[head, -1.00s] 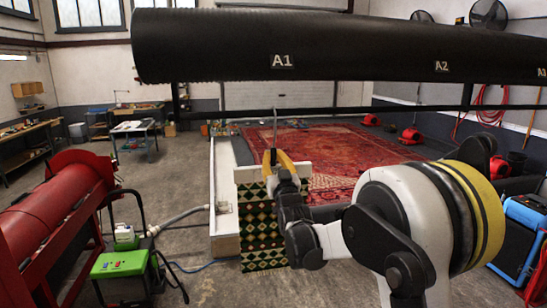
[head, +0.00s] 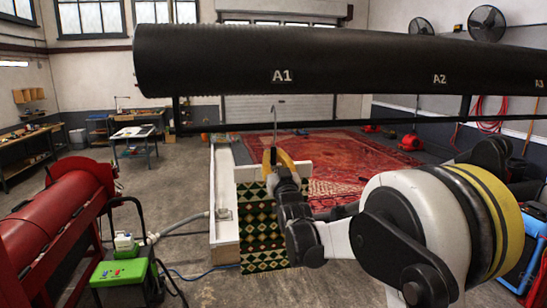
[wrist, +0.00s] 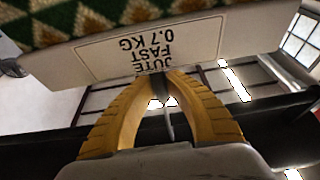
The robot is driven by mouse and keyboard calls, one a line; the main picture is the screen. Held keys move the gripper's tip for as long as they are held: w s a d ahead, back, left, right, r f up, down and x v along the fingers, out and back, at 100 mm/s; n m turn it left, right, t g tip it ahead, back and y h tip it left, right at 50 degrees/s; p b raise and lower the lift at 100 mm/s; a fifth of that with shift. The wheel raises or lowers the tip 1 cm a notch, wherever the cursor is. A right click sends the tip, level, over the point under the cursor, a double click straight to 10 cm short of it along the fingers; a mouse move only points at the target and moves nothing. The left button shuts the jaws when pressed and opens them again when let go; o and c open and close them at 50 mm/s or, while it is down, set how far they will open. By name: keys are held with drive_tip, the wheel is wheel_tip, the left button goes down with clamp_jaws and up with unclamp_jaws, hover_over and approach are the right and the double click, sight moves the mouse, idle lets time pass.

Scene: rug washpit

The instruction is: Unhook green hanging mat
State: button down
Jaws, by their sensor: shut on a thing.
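The green hanging mat (head: 262,225), patterned in green, cream and dark red, hangs upright below my gripper in the head view. In the wrist view its edge (wrist: 90,15) is at the top, with a white header (wrist: 150,45) printed "JUTE FAST 0.7 KG". My gripper (wrist: 163,78) is shut at the header's edge, with its yellow fingers closed in. A thin grey hook (head: 275,117) rises above the gripper and crosses in front of the dark rail (head: 380,122). Its curved top is a little above the rail; whether they touch I cannot tell.
A thick black roller (head: 350,65) marked A1, A2, A3 spans overhead, close above the hook. A red rug (head: 340,155) lies behind the mat. A red cylinder machine (head: 50,225) and a green machine (head: 122,270) stand at left.

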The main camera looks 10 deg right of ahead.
drive_tip(key=s, duration=1.5)
drive_tip(key=shift+b, duration=0.45)
idle(0.3)
drive_tip(key=shift+f, duration=0.1)
